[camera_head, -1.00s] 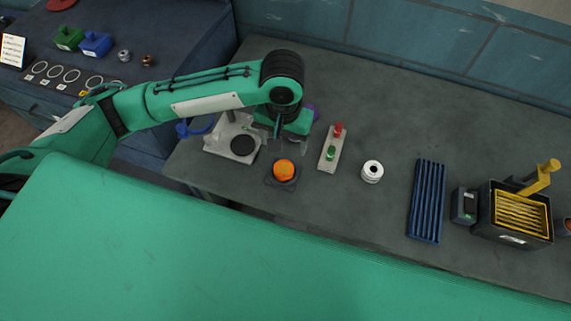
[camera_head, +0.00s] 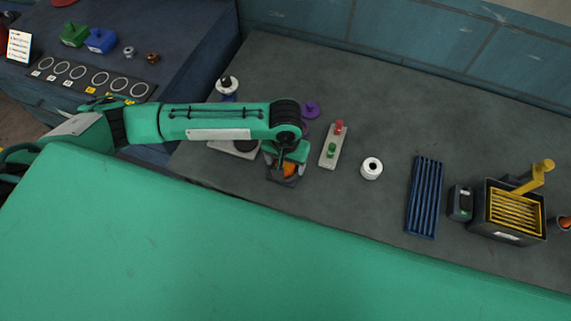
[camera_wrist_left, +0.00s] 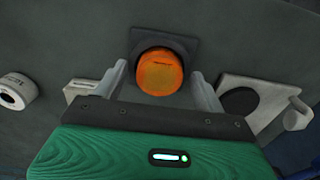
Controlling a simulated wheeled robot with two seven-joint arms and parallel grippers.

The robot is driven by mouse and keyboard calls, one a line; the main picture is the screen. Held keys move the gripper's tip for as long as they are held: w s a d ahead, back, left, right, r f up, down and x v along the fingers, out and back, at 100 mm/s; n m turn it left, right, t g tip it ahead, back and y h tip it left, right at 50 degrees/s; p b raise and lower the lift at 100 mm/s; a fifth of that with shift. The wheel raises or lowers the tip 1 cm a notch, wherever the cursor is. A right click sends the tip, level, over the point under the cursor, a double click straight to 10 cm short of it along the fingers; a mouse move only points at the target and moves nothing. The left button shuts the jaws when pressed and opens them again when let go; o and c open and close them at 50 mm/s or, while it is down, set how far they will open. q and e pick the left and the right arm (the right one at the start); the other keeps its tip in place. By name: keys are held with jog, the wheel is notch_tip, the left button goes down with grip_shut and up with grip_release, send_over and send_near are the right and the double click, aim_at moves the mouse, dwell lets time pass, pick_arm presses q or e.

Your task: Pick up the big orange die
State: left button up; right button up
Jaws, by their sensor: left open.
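The big orange die (camera_wrist_left: 160,73) sits in a dark square holder (camera_wrist_left: 182,43) on the grey bench. In the left wrist view it lies between the two fingers of my left gripper (camera_wrist_left: 158,78), which is open, with a finger on either side. I cannot tell whether a finger touches it. In the head view my left gripper (camera_head: 285,168) is over the holder and partly hides the orange die (camera_head: 290,170). My right gripper is not in view.
A plate with red and green buttons (camera_head: 333,146) stands just right of my left gripper. A white round part (camera_head: 371,168) and a blue ribbed tray (camera_head: 425,198) are farther right. A press-like stand (camera_head: 228,150) is close on the left, partly behind my arm.

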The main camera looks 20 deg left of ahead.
pick_arm(q)
jog(key=c, duration=1.5)
jog(key=shift+w+r, duration=0.1)
